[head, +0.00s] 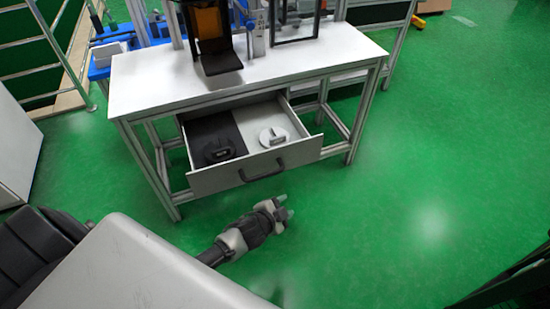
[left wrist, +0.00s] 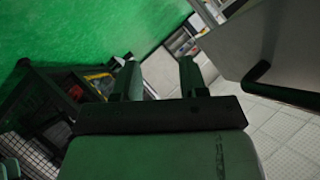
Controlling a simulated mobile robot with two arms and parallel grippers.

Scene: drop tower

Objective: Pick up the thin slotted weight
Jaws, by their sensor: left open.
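Two slotted weights lie in the open drawer (head: 255,168) in the head view. A dark weight (head: 218,151) is on the black left half, and a pale grey weight (head: 273,137) is on the white right half. I cannot tell for sure from here which is the thin one. My left gripper (head: 284,206) is open and empty, in front of and below the drawer front, apart from it. In the left wrist view its two fingers (left wrist: 160,75) are spread with nothing between them. My right gripper does not show.
The drawer front has a dark handle (head: 262,172), also in the left wrist view (left wrist: 285,92). The white table (head: 150,85) above carries an apparatus with an orange panel (head: 207,22). Green floor is clear to the right. A dark rack (left wrist: 40,105) shows in the wrist view.

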